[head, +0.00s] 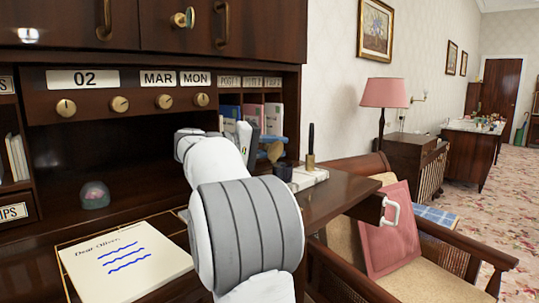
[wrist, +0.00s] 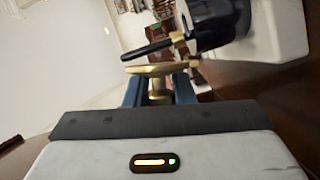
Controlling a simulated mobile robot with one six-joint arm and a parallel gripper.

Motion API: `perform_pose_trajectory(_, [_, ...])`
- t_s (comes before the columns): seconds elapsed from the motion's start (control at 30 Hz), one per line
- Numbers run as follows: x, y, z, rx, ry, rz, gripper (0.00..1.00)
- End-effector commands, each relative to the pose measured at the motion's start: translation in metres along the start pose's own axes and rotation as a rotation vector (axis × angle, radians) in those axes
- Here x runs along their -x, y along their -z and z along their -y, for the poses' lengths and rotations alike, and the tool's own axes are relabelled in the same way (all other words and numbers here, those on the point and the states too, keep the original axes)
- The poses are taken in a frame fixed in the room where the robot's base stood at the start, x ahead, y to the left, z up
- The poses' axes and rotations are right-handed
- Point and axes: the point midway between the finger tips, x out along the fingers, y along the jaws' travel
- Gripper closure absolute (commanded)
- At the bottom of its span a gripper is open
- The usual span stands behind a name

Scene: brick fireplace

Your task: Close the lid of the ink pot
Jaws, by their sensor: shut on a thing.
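The ink pot (head: 285,172) is a small dark pot at the left of a white base on the desk's right part. It also shows as a dark blue rounded body in the wrist view (wrist: 218,24). Its brass lid (wrist: 150,70) appears as a flat, edge-on disc with a knob below it in that view. My gripper (wrist: 158,92) is shut on the brass knob, with a blue finger on each side. In the head view my gripper (head: 272,143) is just above and left of the pot. The lid seems raised; whether it touches the rim I cannot tell.
A dark pen (head: 311,135) stands in a brass holder on the white base (head: 308,178), close to the pot. Books and folders (head: 250,115) fill slots behind my arm. A letter (head: 125,262) and a glass paperweight (head: 95,195) lie at left. A chair (head: 395,230) stands right of the desk.

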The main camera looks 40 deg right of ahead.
Motion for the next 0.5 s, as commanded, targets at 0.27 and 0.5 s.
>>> perform_pose_trajectory(0.27, [-0.003, -0.009, -0.002, -0.246, 0.1, -0.001, 1.0])
perform_pose_trajectory(0.5, [-0.006, -0.016, -0.003, -0.457, 0.188, -0.002, 1.0])
